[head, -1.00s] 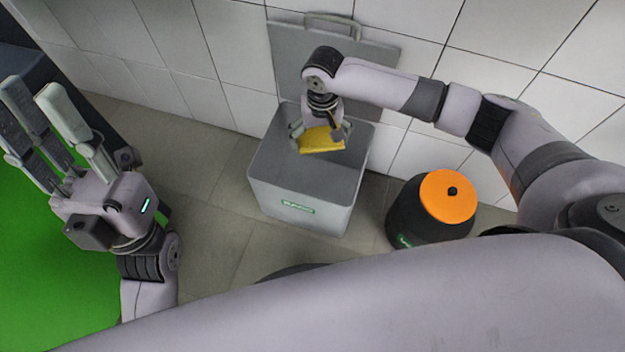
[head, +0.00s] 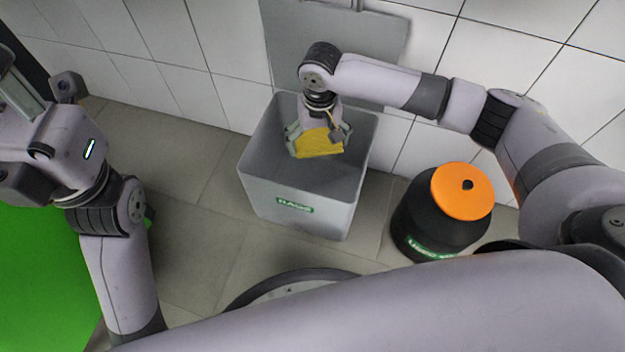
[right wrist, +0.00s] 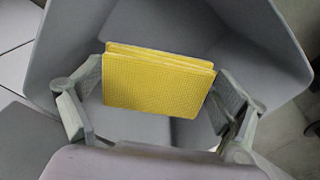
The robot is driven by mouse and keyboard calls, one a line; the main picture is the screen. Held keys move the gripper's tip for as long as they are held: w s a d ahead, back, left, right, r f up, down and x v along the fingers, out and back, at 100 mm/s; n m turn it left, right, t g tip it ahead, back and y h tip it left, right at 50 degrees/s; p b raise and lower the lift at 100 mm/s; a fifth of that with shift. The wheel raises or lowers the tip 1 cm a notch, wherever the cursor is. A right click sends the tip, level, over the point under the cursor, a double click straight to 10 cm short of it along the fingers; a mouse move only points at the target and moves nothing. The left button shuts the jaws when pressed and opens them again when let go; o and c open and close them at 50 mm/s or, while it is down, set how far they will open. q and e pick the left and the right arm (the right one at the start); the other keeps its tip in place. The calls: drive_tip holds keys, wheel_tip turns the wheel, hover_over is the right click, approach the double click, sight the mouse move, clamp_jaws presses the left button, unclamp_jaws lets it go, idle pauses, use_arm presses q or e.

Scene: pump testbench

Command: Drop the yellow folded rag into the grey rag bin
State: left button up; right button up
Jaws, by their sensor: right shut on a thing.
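The yellow folded rag (head: 318,144) is held in my right gripper (head: 319,136), which is shut on it. The rag is over the open mouth of the grey rag bin (head: 297,213), which has a green label on its front. In the right wrist view the rag (right wrist: 158,82) is between both fingers, with the bin's inner walls (right wrist: 85,30) around it. The exact height of the rag relative to the rim is hard to tell. My left gripper (head: 22,95) is at the left edge, partly cut off, its fingertips not clear.
A black round can with an orange lid (head: 462,191) stands on the floor right of the rag bin. The bin's grey lid (head: 335,45) stands raised against the white tiled wall behind. A green surface (head: 40,270) lies at the lower left. Floor between is clear.

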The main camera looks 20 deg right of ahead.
drive_tip(key=o, duration=0.8)
drive_tip(key=shift+o, duration=0.2)
wheel_tip(320, 180, up, 12)
idle(0.6)
